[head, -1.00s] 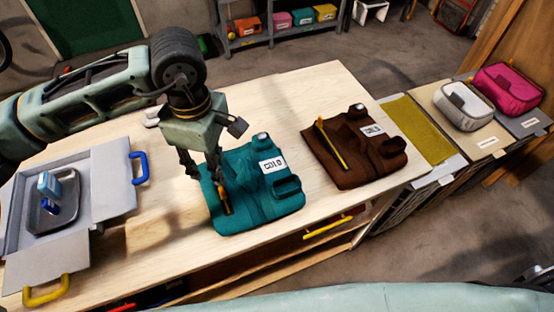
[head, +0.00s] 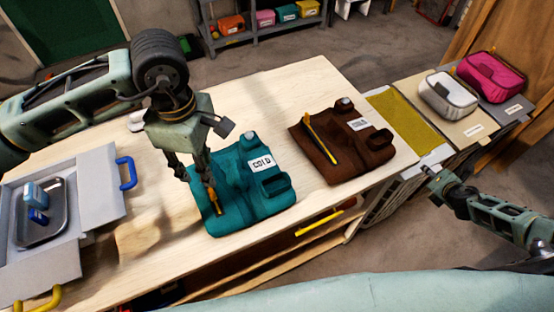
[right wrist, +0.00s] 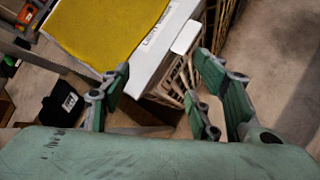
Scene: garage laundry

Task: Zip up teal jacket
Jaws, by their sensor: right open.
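The teal jacket (head: 240,190) lies flat on the wooden bench in the head view, with a white "COLD" label and an orange-yellow zipper piece (head: 215,202) at its left side. My left gripper (head: 197,181) points down at the jacket's left edge, with one finger close to the zipper piece. I cannot tell whether it touches or grips it. My right gripper (head: 431,182) is off the bench's right end, empty and open. In the right wrist view my right gripper (right wrist: 162,80) shows its green fingers wide apart.
A brown jacket (head: 345,145) with a yellow zipper lies to the right. A grey open case (head: 100,195) sits at the left of the bench (head: 300,95). A yellow mat (head: 407,125) and grey and pink pouches (head: 490,78) are further right. Shelves stand behind.

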